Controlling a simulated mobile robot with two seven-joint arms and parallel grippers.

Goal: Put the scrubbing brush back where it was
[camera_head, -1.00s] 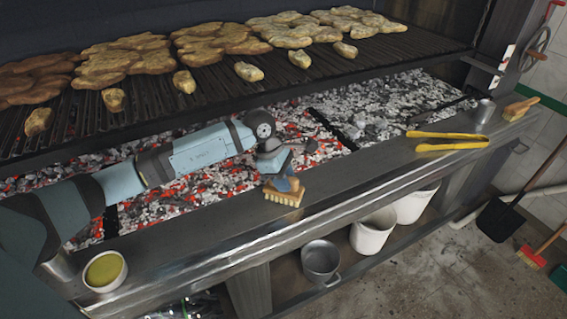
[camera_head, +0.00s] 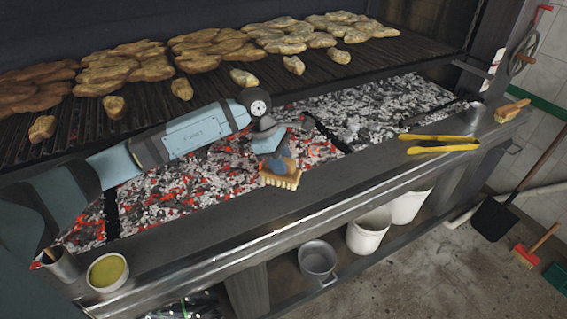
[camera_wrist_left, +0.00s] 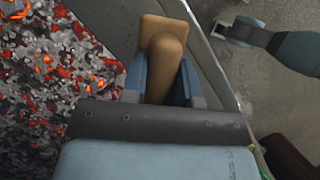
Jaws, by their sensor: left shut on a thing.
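The scrubbing brush (camera_head: 281,181) has a wooden body and pale bristles that face down. My left gripper (camera_head: 272,160) is shut on its rounded wooden handle (camera_wrist_left: 166,52). In the head view the brush is at the inner edge of the steel ledge (camera_head: 225,222), beside the coals. I cannot tell whether the bristles touch the ledge. In the left wrist view the fingers close on both sides of the handle, with the brush's block beyond. My right gripper (camera_wrist_left: 240,30) shows small at the upper right of that view, apart from the brush; its jaws are unclear.
Yellow tongs (camera_head: 440,146) and another brush (camera_head: 512,110) lie on the ledge at right. A bowl of yellow sauce (camera_head: 106,273) and a metal cup (camera_head: 62,266) stand at left. The ledge between is clear.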

